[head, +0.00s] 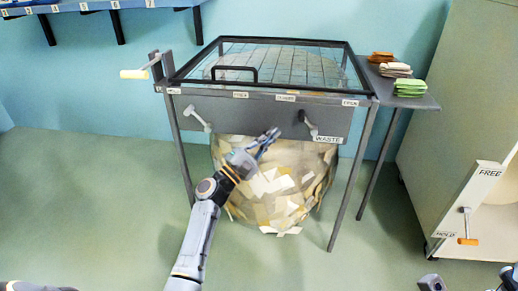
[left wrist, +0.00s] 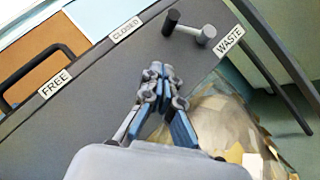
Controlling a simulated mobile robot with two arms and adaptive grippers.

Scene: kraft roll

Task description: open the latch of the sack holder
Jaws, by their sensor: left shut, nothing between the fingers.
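The sack holder (head: 268,115) is a grey stand with a glass-topped lid and a bulging sack (head: 275,195) of paper scraps beneath. On its front panel a short lever (head: 309,124) sits above the WASTE label, its end tilted up and left, toward the CLOSED label. The left wrist view shows this lever (left wrist: 190,28) with a dark knob and pale hub. My left gripper (head: 272,135) is shut and empty in front of the panel, left of and below the lever, apart from it. Its fingertips (left wrist: 160,75) also show below the lever in the wrist view.
A second pale lever (head: 198,118) is on the panel's left, and a crank (head: 140,72) sticks out at the upper left. A side shelf (head: 412,101) holds folded stacks. A beige cabinet (head: 440,120) stands at right. Floor left of the stand is clear.

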